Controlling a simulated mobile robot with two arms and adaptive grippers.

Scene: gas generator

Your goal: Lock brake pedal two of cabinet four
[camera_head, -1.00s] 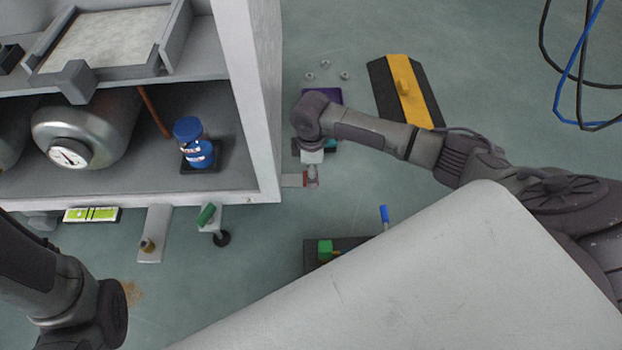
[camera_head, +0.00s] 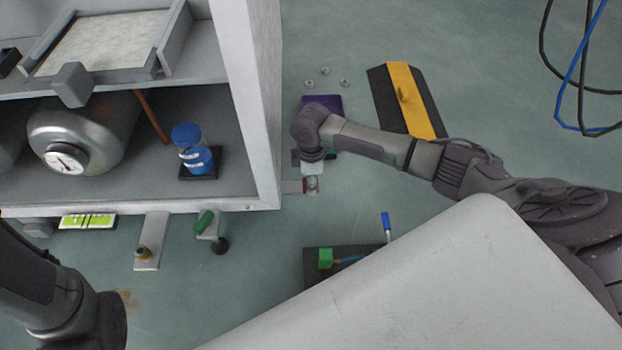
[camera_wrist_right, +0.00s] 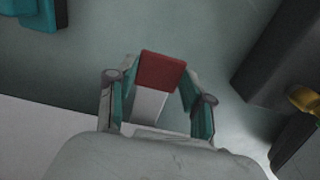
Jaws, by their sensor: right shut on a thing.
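A small pedal with a dark red end (camera_wrist_right: 163,72) and a pale shaft lies between the fingers of my right gripper (camera_wrist_right: 157,103) in the right wrist view. My right gripper is shut on this red pedal. In the head view my right gripper (camera_head: 312,172) points down at the floor by the cabinet's right front corner, partly covering the pedal.
A blue-capped bottle (camera_head: 188,150) and a metal tank (camera_head: 85,140) stand inside the cabinet. A yellow-black block (camera_head: 405,98), a purple box (camera_head: 322,103) and a dark tray with a green block (camera_head: 325,258) lie on the floor. Cables (camera_head: 575,80) hang at the upper right.

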